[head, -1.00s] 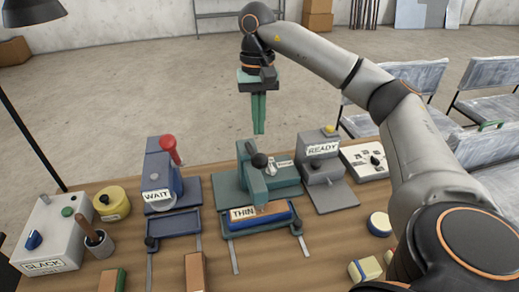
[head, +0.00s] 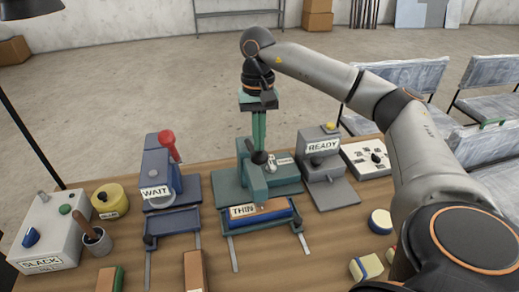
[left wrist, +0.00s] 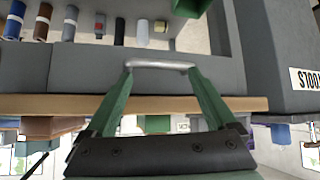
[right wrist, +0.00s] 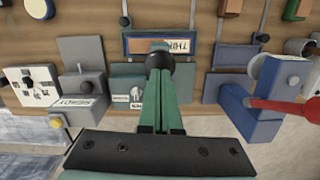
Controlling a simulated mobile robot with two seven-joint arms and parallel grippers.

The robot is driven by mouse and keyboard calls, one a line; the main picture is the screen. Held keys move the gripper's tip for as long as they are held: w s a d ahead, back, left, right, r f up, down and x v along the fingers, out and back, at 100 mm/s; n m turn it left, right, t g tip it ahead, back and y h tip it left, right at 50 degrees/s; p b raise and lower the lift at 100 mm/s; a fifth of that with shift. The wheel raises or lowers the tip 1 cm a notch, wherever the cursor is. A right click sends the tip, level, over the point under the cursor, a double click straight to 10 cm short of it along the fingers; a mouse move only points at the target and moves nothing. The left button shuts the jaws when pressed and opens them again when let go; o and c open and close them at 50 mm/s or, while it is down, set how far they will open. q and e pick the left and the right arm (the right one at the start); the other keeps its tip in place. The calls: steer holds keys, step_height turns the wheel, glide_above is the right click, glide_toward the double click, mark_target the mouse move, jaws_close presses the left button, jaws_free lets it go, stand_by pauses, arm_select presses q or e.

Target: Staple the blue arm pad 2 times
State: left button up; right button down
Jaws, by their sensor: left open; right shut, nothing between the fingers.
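The machine's lever ends in a black knob (head: 259,157). My right gripper (head: 259,146) is shut and empty, pointing down, its fingertips at the knob; I cannot tell whether they touch. My left gripper (left wrist: 162,85) is open, outside the head view, with a grey bar handle (left wrist: 160,65) beyond its fingertips.
A blue machine labelled WAIT (head: 158,180) stands left, a grey one labelled READY (head: 320,160) right. A grey box labelled SLACK (head: 50,235), a yellow tin (head: 109,200) and a cup (head: 97,243) are at left. A switch panel (head: 368,160) is at right.

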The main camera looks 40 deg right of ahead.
mark_target(259, 153)
step_height(259, 153, down, 4)
steer(key=b, duration=0.2)
steer(key=shift+f+b, duration=0.15)
steer(key=shift+b, duration=0.15)
steer(key=shift+w+d+r+p, duration=0.6)
steer(key=shift+w+p, duration=0.25)
steer(key=shift+p, duration=0.2)
steer(key=shift+w+d, duration=0.25)
steer(key=shift+w, duration=0.15)
